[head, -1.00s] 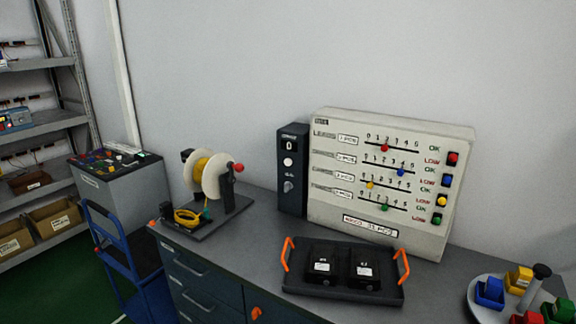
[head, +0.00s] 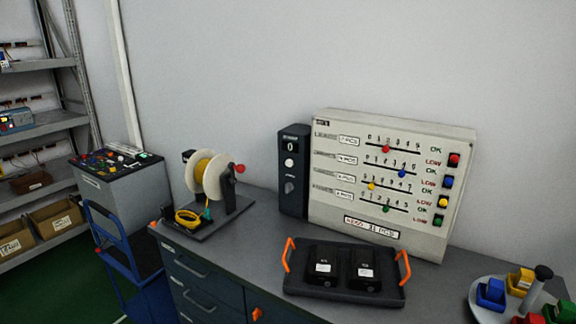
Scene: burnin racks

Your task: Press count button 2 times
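A tall dark counter box (head: 293,205) stands upright on the workbench, against the left side of a cream panel. Its small display (head: 290,146) reads 0. A round white button (head: 289,162) sits below the display, and a grey knob or lever (head: 290,187) sits below that. No label naming the count button is readable. Neither of my grippers shows in the head view, and nothing touches the box.
The cream panel (head: 330,215) has coloured sliders and several coloured buttons. A black tray (head: 300,285) with orange handles holds two black devices in front. A cable reel (head: 207,178) stands left, a round tray (head: 480,312) of coloured bins right. Bench surface (head: 255,222) before the box is clear.

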